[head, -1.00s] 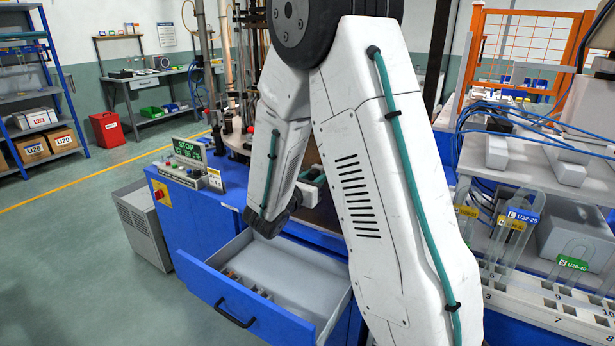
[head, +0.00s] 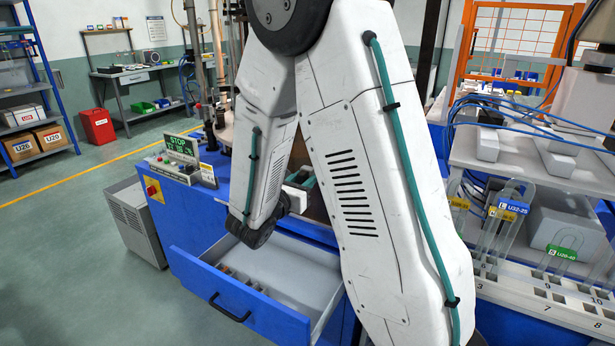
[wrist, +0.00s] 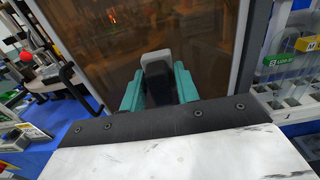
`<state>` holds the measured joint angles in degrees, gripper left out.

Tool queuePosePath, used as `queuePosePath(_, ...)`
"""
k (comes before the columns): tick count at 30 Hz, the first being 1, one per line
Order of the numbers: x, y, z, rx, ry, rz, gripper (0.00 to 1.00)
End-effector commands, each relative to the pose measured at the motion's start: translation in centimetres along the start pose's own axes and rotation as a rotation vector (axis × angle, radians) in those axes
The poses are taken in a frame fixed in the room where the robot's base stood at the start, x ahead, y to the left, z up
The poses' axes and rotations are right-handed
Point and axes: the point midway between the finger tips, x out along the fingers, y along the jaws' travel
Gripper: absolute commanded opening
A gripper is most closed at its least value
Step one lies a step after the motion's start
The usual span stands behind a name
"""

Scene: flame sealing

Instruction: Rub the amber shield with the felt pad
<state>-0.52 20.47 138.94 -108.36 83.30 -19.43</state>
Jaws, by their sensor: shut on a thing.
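The amber shield (wrist: 120,55) is a brown see-through panel in a grey frame, filling the upper middle of the wrist view. My gripper (wrist: 160,88) has teal fingers, closed on a dark block with a pale grey end, which looks like the felt pad (wrist: 158,68). The pad points toward the shield and overlaps its lower middle in the picture. I cannot tell whether it touches. In the head view my arm hides most of the shield and the pad; a bit of my gripper (head: 301,181) shows between the arm links.
An open drawer (head: 225,305) sticks out of the blue bench below my forearm. A control panel (head: 182,160) with a STOP display stands to its left. On the right are a rack with glass tubes (head: 485,240) and a grey box (head: 560,222). The floor at left is clear.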

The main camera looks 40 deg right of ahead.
Motion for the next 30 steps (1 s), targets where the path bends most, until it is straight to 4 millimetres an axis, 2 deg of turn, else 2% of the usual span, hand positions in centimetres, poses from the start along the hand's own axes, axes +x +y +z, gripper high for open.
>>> queuePosePath(6, -1.4, 0.0, 0.0, -0.001, 0.001, 0.002, 0.08)
queuePosePath(17, -1.6, 0.0, 0.0, -0.001, 0.0, 0.001, 0.08)
queuePosePath(27, -4.2, 0.1, 0.0, -0.001, 0.0, 0.002, 0.08)
queuePosePath(30, -4.5, 0.0, 0.0, -0.001, 0.0, 0.0, 0.08)
